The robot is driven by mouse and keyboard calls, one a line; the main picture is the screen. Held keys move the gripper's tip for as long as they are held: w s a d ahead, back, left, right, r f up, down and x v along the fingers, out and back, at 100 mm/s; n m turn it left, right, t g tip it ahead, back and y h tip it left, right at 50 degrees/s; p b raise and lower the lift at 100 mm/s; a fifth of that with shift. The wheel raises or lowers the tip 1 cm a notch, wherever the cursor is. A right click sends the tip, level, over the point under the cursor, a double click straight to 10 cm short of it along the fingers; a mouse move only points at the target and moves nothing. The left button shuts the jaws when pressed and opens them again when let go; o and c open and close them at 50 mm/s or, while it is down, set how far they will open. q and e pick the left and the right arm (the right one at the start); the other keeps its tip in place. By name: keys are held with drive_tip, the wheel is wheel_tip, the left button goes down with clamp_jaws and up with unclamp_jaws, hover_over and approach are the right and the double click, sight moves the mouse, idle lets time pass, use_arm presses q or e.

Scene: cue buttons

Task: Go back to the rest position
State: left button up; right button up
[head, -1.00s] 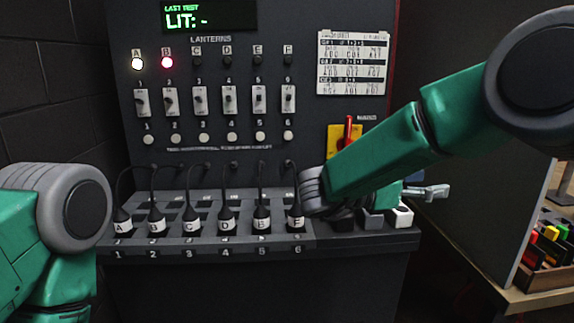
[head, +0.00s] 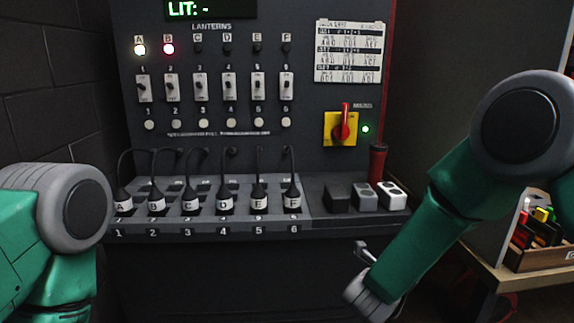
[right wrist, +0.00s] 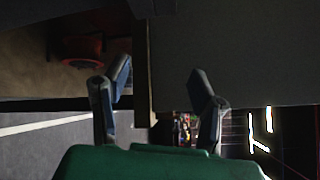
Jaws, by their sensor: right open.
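My right arm reaches down at the right of the head view, with the right gripper (head: 364,252) low in front of the panel's lower cabinet. In the right wrist view the right gripper (right wrist: 163,95) has its two fingers spread apart with nothing between them. My left arm shows only as its green and grey upper part at the left edge of the head view; the left gripper is out of frame. The dark lantern panel (head: 300,100) stands ahead. Lanterns A (head: 140,49), white, and B (head: 168,48), red, are lit; the others are dark.
Lettered plugs (head: 190,204) with cords stand in a row on the console shelf (head: 320,227). A red switch on a yellow plate (head: 341,128) has a green light beside it. Blocks (head: 365,196) and a red-handled tool (head: 376,165) are at the shelf's right. A wooden crate (head: 545,258) is at the far right.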

drive_tip(key=s+f+n+g+y+b, duration=0.2)
drive_tip(key=s+f+n+y, duration=0.2)
drive_tip(key=s+f+n, duration=0.6)
drive_tip(key=s+f+n+g+y+b, duration=0.1)
drive_tip(key=s+f+n+y, duration=0.2)
drive_tip(key=f+n+y, duration=0.7)
use_arm(q)
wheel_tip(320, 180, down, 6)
drive_tip(key=b, duration=0.3)
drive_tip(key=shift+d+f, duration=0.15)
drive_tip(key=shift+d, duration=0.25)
use_arm(e)
drive_tip(key=s+f+n+g+h, duration=0.1)
drive_tip(key=s+f+n+g, duration=0.3)
drive_tip(key=s, duration=0.9)
drive_tip(key=s+d+f+n+g+h, duration=0.1)
drive_tip(key=s+f+n+g, duration=0.4)
drive_tip(key=s, duration=0.9)
wheel_tip(320, 180, down, 4)
drive_tip(key=shift+d+f+n, duration=0.1)
drive_tip(key=shift+d+n, duration=0.15)
drive_tip(key=shift+n, duration=0.85)
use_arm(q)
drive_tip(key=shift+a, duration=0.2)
use_arm(e)
drive_tip(key=shift+a, duration=0.2)
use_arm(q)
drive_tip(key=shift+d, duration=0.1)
use_arm(e)
drive_tip(key=shift+d, duration=0.1)
